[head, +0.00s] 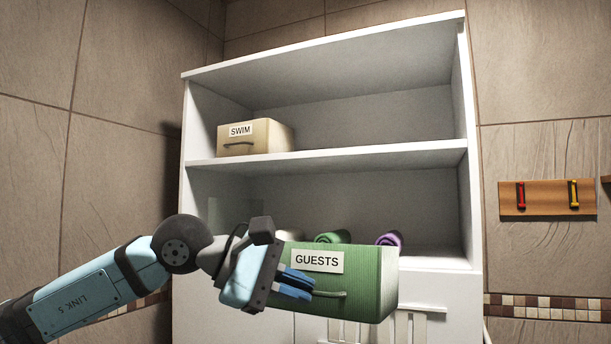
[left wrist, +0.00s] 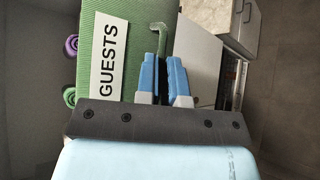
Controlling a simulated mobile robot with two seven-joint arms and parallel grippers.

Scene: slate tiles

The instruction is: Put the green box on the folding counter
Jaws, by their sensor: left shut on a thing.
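The green box (head: 371,285) has a white "GUESTS" label and a bar handle. It is held in front of the white shelf unit, and it also fills the upper left of the left wrist view (left wrist: 120,20). My left gripper (head: 308,286) is shut on the box's handle, at the front face; its blue fingers (left wrist: 165,72) also show in the left wrist view. The folding counter cannot be made out for certain in either view. My right gripper is not in view.
The white shelf unit (head: 325,159) stands behind the box. A beige "SWIM" box (head: 273,137) sits on its middle shelf. Rolled green (head: 333,237) and purple (head: 390,239) towels lie on the lower shelf. A wooden hook board (head: 546,197) hangs at right.

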